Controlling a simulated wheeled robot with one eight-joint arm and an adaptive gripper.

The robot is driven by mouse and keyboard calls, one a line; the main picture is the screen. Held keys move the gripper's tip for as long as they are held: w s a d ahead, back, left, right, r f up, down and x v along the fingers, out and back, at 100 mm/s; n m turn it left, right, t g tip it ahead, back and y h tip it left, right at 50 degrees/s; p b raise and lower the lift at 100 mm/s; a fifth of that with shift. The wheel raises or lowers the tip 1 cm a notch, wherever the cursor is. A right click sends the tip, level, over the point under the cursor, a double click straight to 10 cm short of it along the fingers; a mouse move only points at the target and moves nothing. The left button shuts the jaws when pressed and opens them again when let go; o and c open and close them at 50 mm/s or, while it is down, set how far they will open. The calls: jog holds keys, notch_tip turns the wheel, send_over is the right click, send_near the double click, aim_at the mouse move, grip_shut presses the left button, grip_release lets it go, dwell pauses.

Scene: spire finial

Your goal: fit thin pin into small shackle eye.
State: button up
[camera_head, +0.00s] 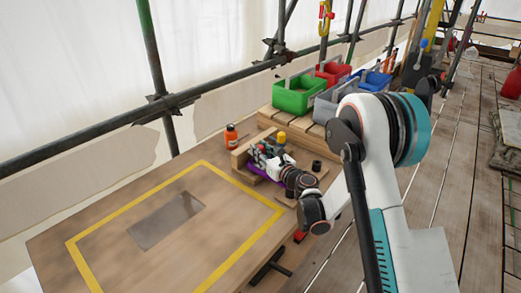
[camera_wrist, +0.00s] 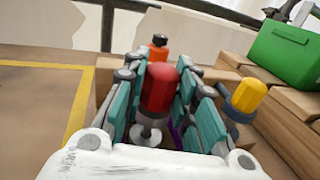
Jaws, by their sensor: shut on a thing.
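My gripper (camera_wrist: 160,100) has its teal-padded fingers closed on either side of a red-headed pin (camera_wrist: 159,88). A metal collar shows below its red head; its lower end is hidden by my gripper body, so I cannot tell how thin it is. In the head view my gripper (camera_head: 268,156) is low over the wooden holder at the table's right end. A yellow-topped piece (camera_wrist: 248,97) stands just right of the fingers, and it also shows in the head view (camera_head: 281,136). A purple part (camera_wrist: 177,137) is partly hidden behind the fingers. I cannot make out the shackle eye.
An orange bottle (camera_head: 231,135) stands behind the wooden holder (camera_head: 241,153). Green (camera_head: 297,96), red (camera_head: 333,73) and blue (camera_head: 373,80) bins sit on wooden planks at the back. The yellow-bordered table area (camera_head: 105,235) is free apart from a grey patch.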

jog(key=shift+r, duration=0.1)
jog(key=shift+r+p, duration=1.35)
jog(key=shift+r, duration=1.5)
jog(key=shift+b, duration=0.65)
dwell(0.8)
jog(key=shift+f+b, duration=0.7)
jog(key=shift+f, duration=0.4)
jog(key=shift+f, duration=1.95)
jog(key=o, duration=1.2)
jog(key=shift+c, duration=0.2)
